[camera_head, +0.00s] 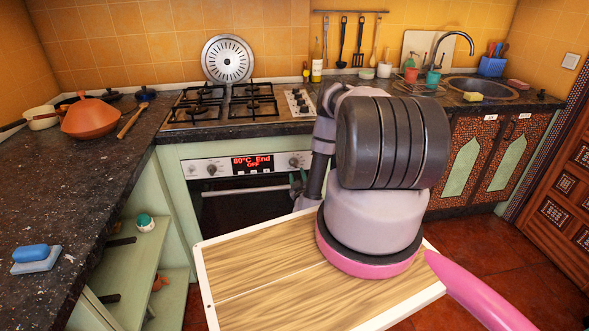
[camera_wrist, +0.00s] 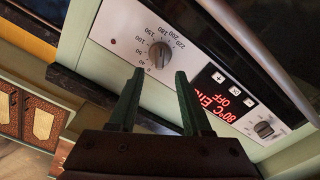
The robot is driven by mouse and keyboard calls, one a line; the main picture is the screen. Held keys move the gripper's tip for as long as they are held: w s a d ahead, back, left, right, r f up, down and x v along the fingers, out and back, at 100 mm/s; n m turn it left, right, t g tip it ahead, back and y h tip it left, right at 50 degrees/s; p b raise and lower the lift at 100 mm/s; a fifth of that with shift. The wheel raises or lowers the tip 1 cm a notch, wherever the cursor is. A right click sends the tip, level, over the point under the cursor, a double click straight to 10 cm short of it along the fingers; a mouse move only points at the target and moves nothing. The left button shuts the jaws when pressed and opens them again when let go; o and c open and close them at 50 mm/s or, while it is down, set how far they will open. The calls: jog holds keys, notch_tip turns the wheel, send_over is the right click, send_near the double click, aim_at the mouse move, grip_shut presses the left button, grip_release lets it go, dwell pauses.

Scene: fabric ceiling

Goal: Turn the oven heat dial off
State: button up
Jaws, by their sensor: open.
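The oven heat dial (camera_wrist: 159,54) is a round grey knob with temperature numbers around it on the white control panel. It is the right-hand dial (camera_head: 294,162) in the head view. My gripper (camera_wrist: 160,72) is open, its two dark green fingers pointing at the panel. In the wrist view the dial appears just beyond and between the fingertips, and nothing is held. In the head view my gripper (camera_head: 298,181) is just below the dial, partly hidden by my arm. I cannot tell whether a fingertip touches the panel.
The display (camera_head: 252,163) reads "80°C End OFF" in red. A second knob (camera_head: 211,169) is at the panel's left end, and it also shows in the wrist view (camera_wrist: 263,129). The oven handle (camera_head: 245,190) runs below the panel. A gas hob (camera_head: 215,112) is above.

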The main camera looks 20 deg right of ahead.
aim_at(294, 165)
jog(key=x, duration=0.6)
grip_shut()
